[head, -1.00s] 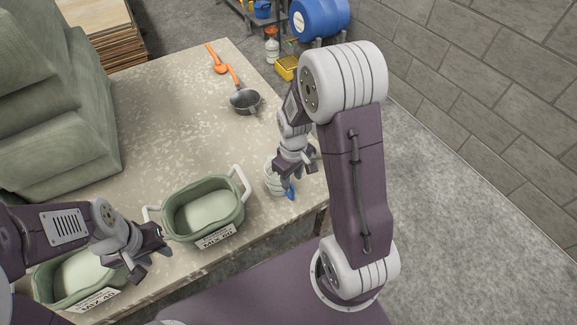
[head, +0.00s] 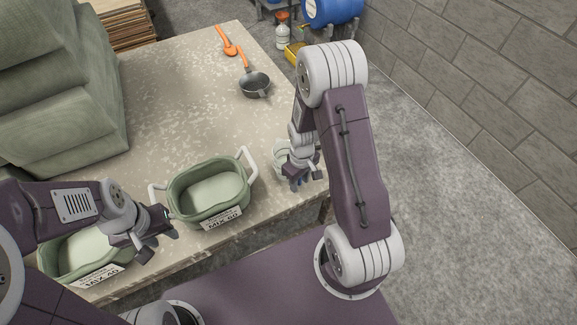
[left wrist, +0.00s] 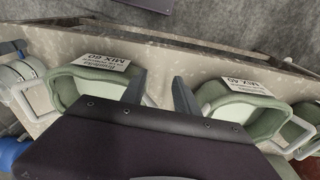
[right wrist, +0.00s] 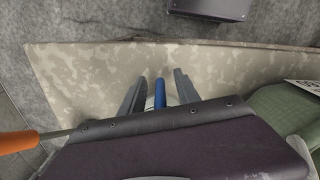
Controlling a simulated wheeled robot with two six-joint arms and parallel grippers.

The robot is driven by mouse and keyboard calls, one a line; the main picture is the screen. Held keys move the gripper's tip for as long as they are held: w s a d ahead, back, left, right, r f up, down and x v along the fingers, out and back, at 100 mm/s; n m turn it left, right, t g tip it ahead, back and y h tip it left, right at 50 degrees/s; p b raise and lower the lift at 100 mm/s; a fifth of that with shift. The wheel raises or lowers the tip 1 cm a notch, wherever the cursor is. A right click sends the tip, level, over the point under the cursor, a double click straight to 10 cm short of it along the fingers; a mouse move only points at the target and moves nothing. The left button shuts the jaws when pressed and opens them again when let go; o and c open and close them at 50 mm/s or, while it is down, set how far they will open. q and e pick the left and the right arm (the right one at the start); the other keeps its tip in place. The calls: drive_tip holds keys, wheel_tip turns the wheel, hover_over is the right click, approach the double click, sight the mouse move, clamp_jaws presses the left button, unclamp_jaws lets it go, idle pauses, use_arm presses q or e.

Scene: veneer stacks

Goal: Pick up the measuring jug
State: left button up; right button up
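The measuring jug (head: 279,152) is whitish and stands near the table's right edge in the head view, mostly hidden behind my right gripper. Its blue handle (right wrist: 160,93) shows upright between the fingers in the right wrist view. My right gripper (head: 301,181) is at the jug. Its fingers (right wrist: 156,88) are apart, one on each side of the handle, with gaps visible. My left gripper (head: 163,236) is open and empty near the two green tubs; its spread fingers also show in the left wrist view (left wrist: 159,92).
A green tub labelled MIX 60 (head: 180,207) stands left of the jug; another, MIX 40 (head: 62,262), is at the front left. A grey pan (head: 254,83) and an orange tool (head: 227,43) lie farther back. Green stacked blocks (head: 62,110) fill the left. The table's middle is clear.

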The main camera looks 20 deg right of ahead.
drive_tip(key=shift+f, duration=0.25)
drive_tip(key=shift+r, duration=0.1)
clamp_jaws()
idle(1.2)
